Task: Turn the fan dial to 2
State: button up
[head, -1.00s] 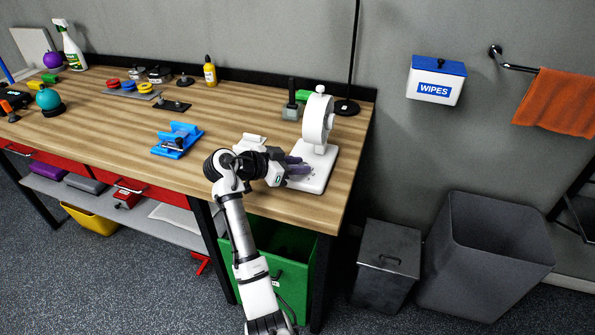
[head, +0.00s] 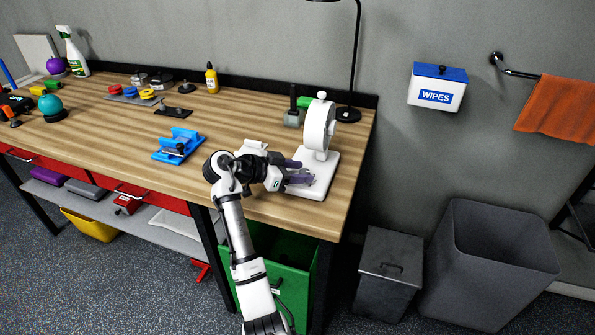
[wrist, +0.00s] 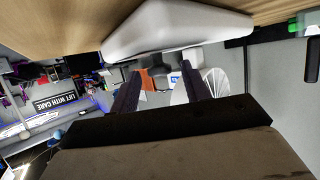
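The white desk fan (head: 318,128) stands upright near the right end of the wooden workbench, on a flat white base (head: 325,181). In the wrist view its base (wrist: 175,30) spans the top, and the round fan head (wrist: 215,82) shows partly behind the right finger. My gripper (head: 309,172) is at the front left of the base, low and close to it. Its two dark fingers stand apart in the wrist view (wrist: 160,82). A pale part of the fan shows beyond the fingertips. I cannot make out the dial or its setting, nor tell whether a finger touches the fan.
A blue fixture (head: 178,144) lies left of my arm on the workbench (head: 120,135). A grey-headed mallet (head: 293,117) and a black lamp (head: 348,113) stand behind the fan. The bench's right edge is close to the fan. Bins stand on the floor beyond.

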jog(key=b+v, duration=0.3)
jog(key=v, duration=1)
jog(key=shift+s+a, duration=0.2)
jog(key=shift+a, duration=0.15)
jog(key=shift+r, duration=0.1)
